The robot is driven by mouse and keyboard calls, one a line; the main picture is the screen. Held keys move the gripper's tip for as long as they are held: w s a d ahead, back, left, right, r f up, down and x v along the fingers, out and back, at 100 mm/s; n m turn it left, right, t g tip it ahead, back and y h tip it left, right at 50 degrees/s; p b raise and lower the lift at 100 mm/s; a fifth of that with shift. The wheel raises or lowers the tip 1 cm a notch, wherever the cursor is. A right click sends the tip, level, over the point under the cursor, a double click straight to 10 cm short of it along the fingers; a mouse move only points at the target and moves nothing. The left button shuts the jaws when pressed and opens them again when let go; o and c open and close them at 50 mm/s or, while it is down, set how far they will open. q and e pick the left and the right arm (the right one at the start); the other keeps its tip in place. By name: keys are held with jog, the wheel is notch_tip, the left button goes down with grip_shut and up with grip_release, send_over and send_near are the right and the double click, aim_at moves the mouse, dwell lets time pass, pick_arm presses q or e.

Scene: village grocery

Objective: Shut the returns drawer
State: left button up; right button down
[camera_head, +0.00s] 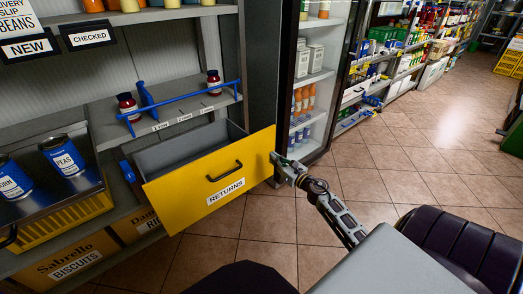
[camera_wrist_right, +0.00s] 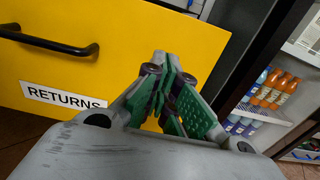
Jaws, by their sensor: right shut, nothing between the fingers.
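The returns drawer (camera_head: 208,184) has a yellow front with a black handle and a "RETURNS" label. It stands pulled out from the shelf unit, and its grey inside shows behind the front. In the right wrist view the yellow front (camera_wrist_right: 130,30) fills the upper left, with the black handle (camera_wrist_right: 52,42) at left. My right gripper (camera_head: 279,160) is at the right edge of the drawer front, its fingers (camera_wrist_right: 168,72) shut and empty. I cannot tell whether the fingertips touch the front. My left gripper is not in view.
Above the drawer is a shelf with a blue rail (camera_head: 185,101) and two dark red jars. A bottle cooler (camera_head: 310,100) stands right of the drawer. The tiled floor (camera_head: 400,170) is open at right.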

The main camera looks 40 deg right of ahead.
aim_at(257, 146)
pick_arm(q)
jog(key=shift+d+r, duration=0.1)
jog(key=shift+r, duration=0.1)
pick_arm(e)
jog(key=shift+w+a, duration=0.2)
jog(key=shift+w, duration=1.95)
jog(key=shift+w+a, duration=0.15)
jog(key=shift+w, duration=2)
jog(key=shift+w, duration=0.1)
